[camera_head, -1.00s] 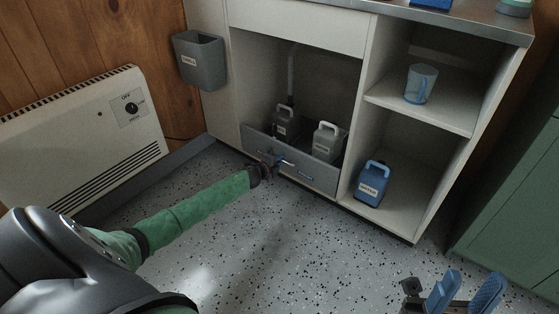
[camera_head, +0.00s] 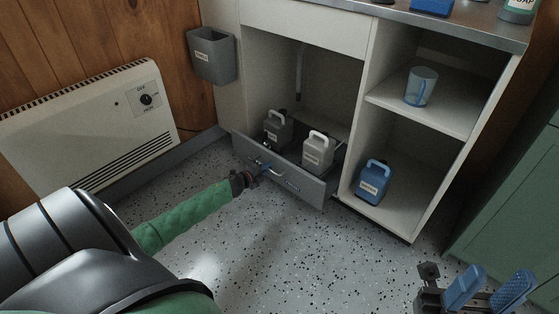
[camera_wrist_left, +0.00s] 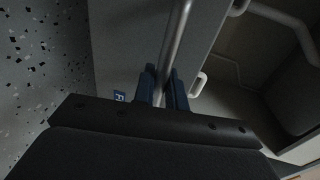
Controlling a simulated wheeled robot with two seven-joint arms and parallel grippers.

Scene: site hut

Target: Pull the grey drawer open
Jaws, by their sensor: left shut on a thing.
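The grey drawer (camera_head: 312,189) at the bottom of the white cabinet stands pulled part way out. A dark grey jug (camera_head: 278,130) and a light grey jug (camera_head: 318,151) stand upright in it. My left gripper (camera_head: 262,170) is at the drawer's front, shut on its metal bar handle (camera_head: 283,182). In the left wrist view the blue fingers (camera_wrist_left: 163,88) sit on both sides of the handle bar (camera_wrist_left: 178,40). My right gripper (camera_head: 490,289) is at the lower right, its two blue fingers apart, with nothing between them.
A blue jug (camera_head: 373,182) stands on the cabinet floor right of the drawer, and a clear blue cup (camera_head: 420,86) on the shelf above. A grey bin (camera_head: 212,56) hangs on the left side. A heater (camera_head: 90,120) stands at the left wall. The speckled floor (camera_head: 290,250) before the drawer is clear.

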